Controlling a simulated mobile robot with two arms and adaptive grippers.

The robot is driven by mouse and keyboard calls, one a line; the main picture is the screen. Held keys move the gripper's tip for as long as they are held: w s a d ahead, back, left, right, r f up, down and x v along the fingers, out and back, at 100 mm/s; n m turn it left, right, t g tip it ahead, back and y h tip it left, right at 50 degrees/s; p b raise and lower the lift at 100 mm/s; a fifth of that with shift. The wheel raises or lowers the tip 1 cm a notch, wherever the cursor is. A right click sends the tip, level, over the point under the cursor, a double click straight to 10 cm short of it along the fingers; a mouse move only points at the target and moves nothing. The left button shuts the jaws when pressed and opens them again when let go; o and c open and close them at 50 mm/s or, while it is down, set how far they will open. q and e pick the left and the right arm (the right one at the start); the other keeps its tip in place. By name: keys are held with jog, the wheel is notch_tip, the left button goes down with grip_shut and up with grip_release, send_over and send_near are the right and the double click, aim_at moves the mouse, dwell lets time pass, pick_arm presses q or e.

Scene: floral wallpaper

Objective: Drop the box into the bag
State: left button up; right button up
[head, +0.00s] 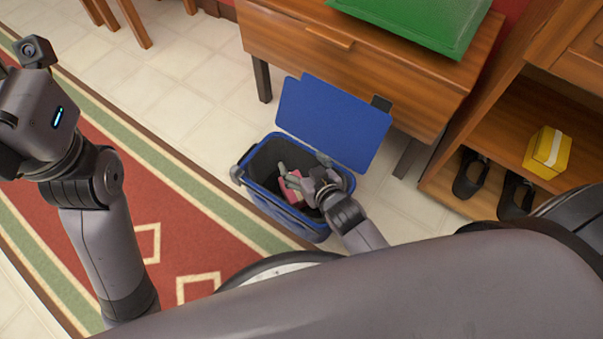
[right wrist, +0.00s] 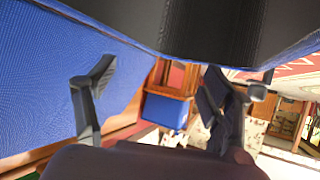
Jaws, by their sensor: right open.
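The blue bag (head: 266,197) stands open on the floor, with its blue lid (head: 333,120) raised at the back. A pinkish-red box (head: 291,188) shows inside the bag's dark opening, partly hidden by my right gripper (head: 300,177). That gripper reaches into the opening from the right, with its fingers apart. In the right wrist view its fingers (right wrist: 160,78) are spread, with nothing held between them. Blue fabric of the bag (right wrist: 45,65) fills the left there. My left arm is raised at the left of the head view; its gripper is mostly cut off by the edge.
A wooden drawer cabinet (head: 340,48) with a green case (head: 425,20) on top stands behind the bag. At right, a wooden shelf (head: 490,125) holds a yellow box (head: 547,151) and dark shoes (head: 470,174). A red and green rug (head: 190,215) lies at left. Pale tiles (head: 170,95) are clear.

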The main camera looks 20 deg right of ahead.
jog(key=shift+o, duration=0.2)
jog(key=v, duration=1.2)
